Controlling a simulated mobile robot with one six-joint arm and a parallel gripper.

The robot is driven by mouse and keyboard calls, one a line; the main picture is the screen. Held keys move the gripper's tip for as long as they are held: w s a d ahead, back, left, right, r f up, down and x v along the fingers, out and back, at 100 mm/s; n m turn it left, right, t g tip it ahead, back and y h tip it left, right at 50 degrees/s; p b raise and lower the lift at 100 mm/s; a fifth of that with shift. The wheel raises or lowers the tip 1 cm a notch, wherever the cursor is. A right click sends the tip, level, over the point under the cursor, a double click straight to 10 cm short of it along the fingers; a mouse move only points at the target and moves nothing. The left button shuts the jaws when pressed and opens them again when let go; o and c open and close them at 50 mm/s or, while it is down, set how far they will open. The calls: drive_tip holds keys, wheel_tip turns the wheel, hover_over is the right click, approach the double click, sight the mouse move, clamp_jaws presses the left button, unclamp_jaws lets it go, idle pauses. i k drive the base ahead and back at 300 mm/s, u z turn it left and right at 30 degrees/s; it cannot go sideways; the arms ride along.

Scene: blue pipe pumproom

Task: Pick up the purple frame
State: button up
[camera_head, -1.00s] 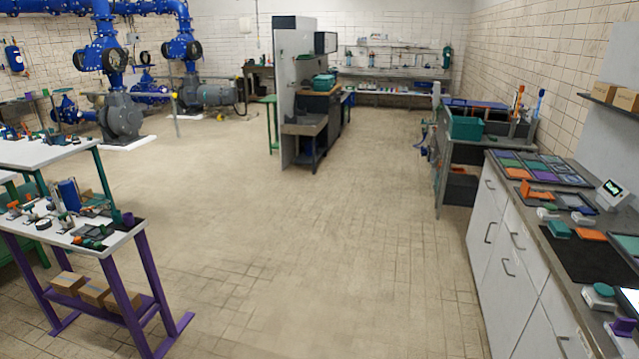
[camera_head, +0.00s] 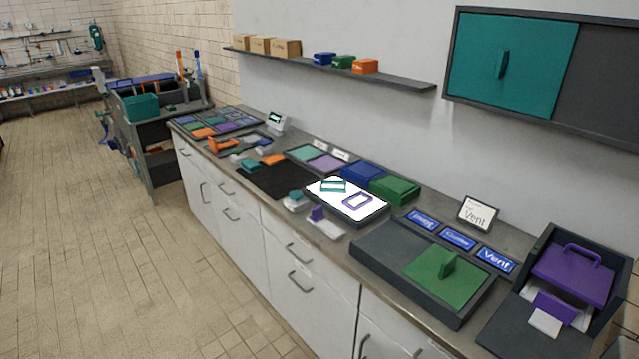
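A small purple frame (camera_head: 345,204), a rectangular outline with an open middle, lies on a bright white panel (camera_head: 330,203) on the counter. A teal frame-like piece (camera_head: 333,180) lies on the same panel, behind and to the left of the purple one. The two look apart. My gripper is not in the camera view.
The grey counter (camera_head: 316,238) runs along the wall. Blue (camera_head: 362,173) and green (camera_head: 395,189) boxes stand behind the panel. A purple-and-white item (camera_head: 325,224) lies in front. A dark tray (camera_head: 390,250) with a green plate is at right. The tiled floor (camera_head: 130,270) at left is clear.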

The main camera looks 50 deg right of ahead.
sight(359, 200)
drive_tip(key=z, duration=4.1)
drive_tip(key=i, duration=0.1)
drive_tip(key=u, duration=2.9)
